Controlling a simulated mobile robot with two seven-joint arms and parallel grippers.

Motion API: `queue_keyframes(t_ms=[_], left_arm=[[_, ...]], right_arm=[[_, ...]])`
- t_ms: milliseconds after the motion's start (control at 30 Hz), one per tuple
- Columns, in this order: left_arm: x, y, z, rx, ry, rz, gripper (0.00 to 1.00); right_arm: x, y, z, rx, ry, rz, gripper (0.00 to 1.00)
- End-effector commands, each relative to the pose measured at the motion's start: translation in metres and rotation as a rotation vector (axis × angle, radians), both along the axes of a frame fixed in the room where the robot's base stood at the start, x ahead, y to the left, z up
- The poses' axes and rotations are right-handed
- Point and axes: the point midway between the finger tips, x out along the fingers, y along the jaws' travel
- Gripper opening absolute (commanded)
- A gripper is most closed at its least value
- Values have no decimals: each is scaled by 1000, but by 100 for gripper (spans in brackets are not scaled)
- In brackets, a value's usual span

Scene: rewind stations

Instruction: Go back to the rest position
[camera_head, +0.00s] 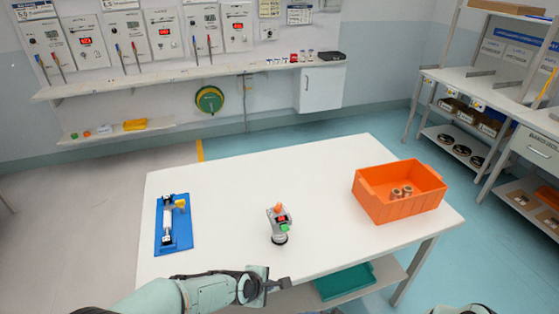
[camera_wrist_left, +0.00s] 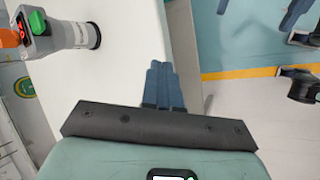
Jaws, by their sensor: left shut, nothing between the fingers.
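My left gripper (camera_head: 285,283) reaches in from the bottom left at the front edge of the white table (camera_head: 320,180). Its fingers (camera_wrist_left: 160,85) are together and empty in the left wrist view. A grey device (camera_head: 279,226) with an orange top, a red display and a green button stands upright on the table, behind the gripper and apart from it. The device also shows at the upper left of the left wrist view (camera_wrist_left: 62,38). Only a small piece of my right arm shows at the bottom right; its gripper is out of view.
A blue fixture (camera_head: 174,238) with a white roller and yellow part lies on the table's left. An orange bin (camera_head: 385,209) holding copper-coloured spools stands at the right. A teal tray (camera_head: 345,283) sits on the shelf below. The table's middle is largely clear.

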Motion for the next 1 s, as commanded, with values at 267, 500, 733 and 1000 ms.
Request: queue_keyframes(t_ms=[267, 500, 733, 1000], left_arm=[[-102, 74, -168, 269, 155, -421, 0], [-239, 97, -248, 271, 232, -845, 0], [-301, 89, -260, 216, 203, -1039, 0], [-305, 88, -260, 213, 197, -1054, 0]], right_arm=[[-143, -17, -98, -460, -96, 509, 88], [-214, -49, -129, -710, -435, 942, 88], [-227, -51, -128, -766, -672, 1091, 88], [-227, -50, -128, -769, -689, 1099, 88]])
